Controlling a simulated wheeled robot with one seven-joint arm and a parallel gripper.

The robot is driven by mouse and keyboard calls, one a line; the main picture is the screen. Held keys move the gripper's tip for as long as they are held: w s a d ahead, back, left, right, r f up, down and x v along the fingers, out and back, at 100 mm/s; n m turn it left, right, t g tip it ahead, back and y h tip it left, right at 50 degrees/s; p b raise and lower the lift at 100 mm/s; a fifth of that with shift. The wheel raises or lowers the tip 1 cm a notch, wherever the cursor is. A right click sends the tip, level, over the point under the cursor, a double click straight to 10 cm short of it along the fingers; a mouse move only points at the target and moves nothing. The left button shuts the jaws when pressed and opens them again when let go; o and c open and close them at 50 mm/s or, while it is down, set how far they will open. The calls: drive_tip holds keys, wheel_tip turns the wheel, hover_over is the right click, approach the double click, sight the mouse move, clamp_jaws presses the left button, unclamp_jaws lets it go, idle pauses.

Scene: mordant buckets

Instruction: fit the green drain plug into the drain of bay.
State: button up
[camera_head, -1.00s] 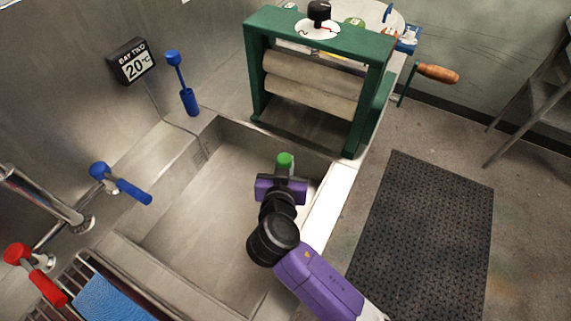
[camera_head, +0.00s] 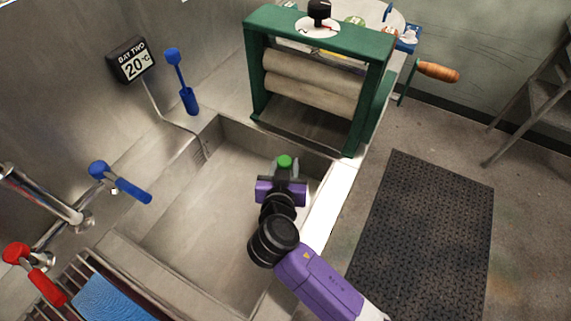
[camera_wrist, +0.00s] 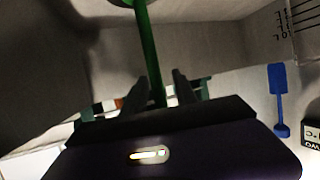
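The green drain plug (camera_head: 285,161) shows in the head view as a round green end just beyond my gripper (camera_head: 282,181), above the sink basin. In the wrist view its thin green stem (camera_wrist: 149,48) passes between the two dark fingers of my gripper (camera_wrist: 163,86). The fingers appear closed about the stem. A wider green part (camera_wrist: 122,2) is cut off at the top edge of the wrist view. The steel basin (camera_head: 190,225) is the bay beside the display reading "BAY TWO 20°C" (camera_head: 131,61). I cannot make out the drain in either view.
A green-framed roller wringer (camera_head: 318,85) stands at the basin's far end. Blue (camera_head: 125,187) and red (camera_head: 45,287) levers are at left. The basin's left part is clear.

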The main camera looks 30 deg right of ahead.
drive_tip(key=b+v, duration=0.2)
drive_tip(key=v, duration=1)
idle(0.3)
